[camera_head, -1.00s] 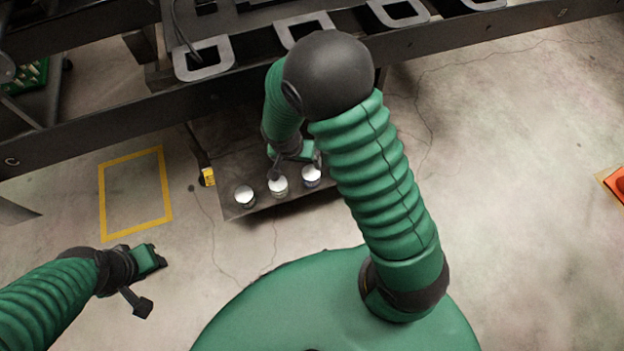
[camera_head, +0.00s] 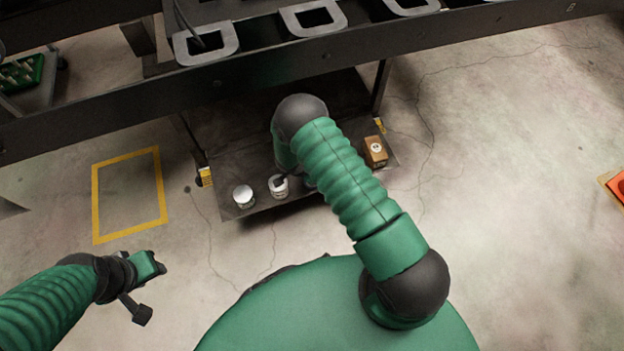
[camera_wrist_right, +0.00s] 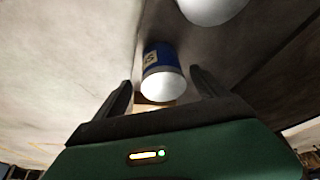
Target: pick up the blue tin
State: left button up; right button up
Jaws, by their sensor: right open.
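The blue tin (camera_wrist_right: 160,68), with a white end and a pale label, shows in the right wrist view just ahead of and between the two fingers of my right gripper (camera_wrist_right: 163,88). The gripper is open, and I see no finger closed on the tin. In the head view my right arm hides most of that gripper; a dark finger shows over the middle tin (camera_head: 279,190). A tin partly hidden behind the arm (camera_head: 309,183) may be the blue one. My left gripper (camera_head: 150,286) is over the floor at lower left, away from the tins; its jaw state is unclear.
The tins stand on a dark low shelf (camera_head: 262,204) under a black stand rail (camera_head: 260,72). A white-topped tin (camera_head: 243,196) is at its left. Another pale lid (camera_wrist_right: 212,8) is close by in the wrist view. A brown box (camera_head: 376,150) is at the shelf's right.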

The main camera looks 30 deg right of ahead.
jog(key=b+x, duration=0.1)
jog(key=x, duration=0.2)
jog(key=b+x, duration=0.1)
jog(key=x, duration=0.1)
jog(key=shift+w+d+f+b, duration=0.1)
jog(key=shift+w+d+b, duration=0.05)
jog(key=shift+w+b, duration=0.2)
grip_shut()
